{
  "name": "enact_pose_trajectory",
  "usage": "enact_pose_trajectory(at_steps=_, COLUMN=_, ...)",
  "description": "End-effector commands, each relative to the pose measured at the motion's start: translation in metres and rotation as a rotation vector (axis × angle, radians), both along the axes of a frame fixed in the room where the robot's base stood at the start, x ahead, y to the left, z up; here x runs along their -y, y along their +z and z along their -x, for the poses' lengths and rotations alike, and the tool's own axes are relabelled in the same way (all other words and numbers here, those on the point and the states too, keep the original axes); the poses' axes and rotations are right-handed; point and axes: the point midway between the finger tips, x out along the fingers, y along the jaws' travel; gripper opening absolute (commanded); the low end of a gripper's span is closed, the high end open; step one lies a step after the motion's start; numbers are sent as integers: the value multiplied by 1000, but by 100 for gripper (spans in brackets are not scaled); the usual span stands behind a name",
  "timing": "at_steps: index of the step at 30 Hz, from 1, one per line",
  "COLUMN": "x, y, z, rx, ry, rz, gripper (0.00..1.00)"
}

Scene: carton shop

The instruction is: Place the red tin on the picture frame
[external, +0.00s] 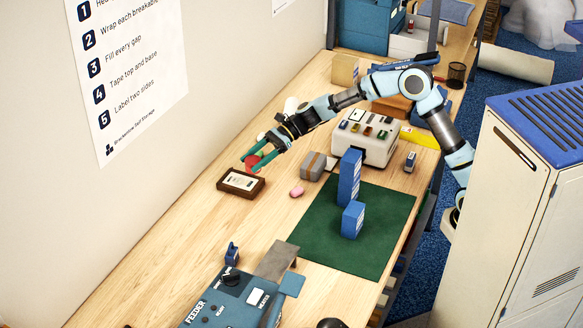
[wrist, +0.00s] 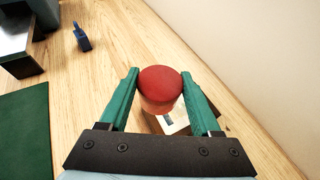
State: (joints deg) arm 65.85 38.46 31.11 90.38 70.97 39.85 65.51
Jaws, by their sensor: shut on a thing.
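My gripper (wrist: 160,95) has two green fingers, and it is shut on the red tin (wrist: 160,84), a round red can seen from its top. In the external view the tin (external: 252,160) shows as a red patch between the fingertips. The picture frame (external: 241,182) is a brown frame with a pale face, lying on the wooden bench near the wall. The tin is just behind and above the frame in the external view. In the wrist view the tin covers much of the frame (wrist: 175,124). I cannot tell whether they touch.
A pink piece (external: 297,191) and a grey box (external: 313,166) lie to the right of the frame. Blue boxes (external: 349,178) stand on a green mat (external: 320,239). A blue feeder machine (external: 235,302) is at the front.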

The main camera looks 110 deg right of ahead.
Motion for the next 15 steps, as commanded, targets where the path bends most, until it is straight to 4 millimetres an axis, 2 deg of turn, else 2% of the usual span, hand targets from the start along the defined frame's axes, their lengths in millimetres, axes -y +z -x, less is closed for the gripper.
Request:
enact_pose_trajectory(at_steps=3, x=24, y=15, z=3, rx=3, ry=-66, rz=6, gripper=4)
enact_pose_trajectory(at_steps=8, x=40, y=29, z=7, rx=0, ry=-111, rz=-2, gripper=4)
enact_pose_trajectory(at_steps=11, x=43, y=18, z=8, rx=-3, ry=-120, rz=-6, gripper=4)
enact_pose_trajectory(at_steps=15, x=42, y=-8, z=8, rx=-4, ry=-119, rz=-7, gripper=4)
